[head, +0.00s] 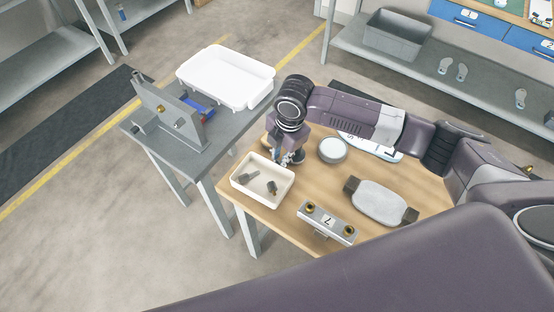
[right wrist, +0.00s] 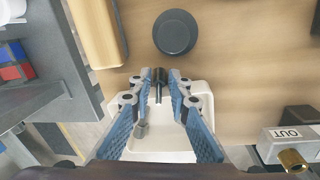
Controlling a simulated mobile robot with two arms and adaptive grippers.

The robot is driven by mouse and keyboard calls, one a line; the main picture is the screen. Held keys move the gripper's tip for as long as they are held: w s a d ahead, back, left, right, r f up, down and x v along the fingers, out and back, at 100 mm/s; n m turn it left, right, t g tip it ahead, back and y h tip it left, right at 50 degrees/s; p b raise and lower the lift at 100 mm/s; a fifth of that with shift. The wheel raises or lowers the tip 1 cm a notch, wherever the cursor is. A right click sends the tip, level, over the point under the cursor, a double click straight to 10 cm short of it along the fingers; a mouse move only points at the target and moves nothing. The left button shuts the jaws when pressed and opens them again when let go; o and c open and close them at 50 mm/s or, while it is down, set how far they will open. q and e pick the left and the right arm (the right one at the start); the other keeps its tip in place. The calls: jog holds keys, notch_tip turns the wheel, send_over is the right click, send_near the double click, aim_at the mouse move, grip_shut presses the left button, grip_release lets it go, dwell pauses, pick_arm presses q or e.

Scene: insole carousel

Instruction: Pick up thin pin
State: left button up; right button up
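A white tray (head: 262,197) sits at the wooden table's left corner with two small parts in it, a grey one (head: 249,175) and a dark, brassy one (head: 272,187). My right gripper (head: 283,160) is over the tray's back edge. In the right wrist view its blue-padded fingers (right wrist: 158,84) are apart. A dark part with a thin shaft (right wrist: 158,76) shows between the fingertips, touching neither finger visibly. A grey part (right wrist: 141,130) lies in the tray nearer the camera. I cannot tell which part is the thin pin. My left gripper is not in view.
The wooden table (head: 290,215) also holds a round disc (head: 332,149), a block with brass fittings (head: 327,222) and a grey rounded piece (head: 381,202). A grey table at left carries a metal fixture (head: 172,112) and a large white bin (head: 226,78).

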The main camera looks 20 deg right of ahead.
jog(key=shift+w+f, duration=0.15)
jog(key=shift+f, duration=0.65)
jog(key=shift+a, duration=0.1)
jog(key=shift+c, duration=0.6)
grip_shut()
jog(key=shift+r, duration=0.1)
notch_tip(320, 180, up, 20)
jog(key=b, duration=0.3)
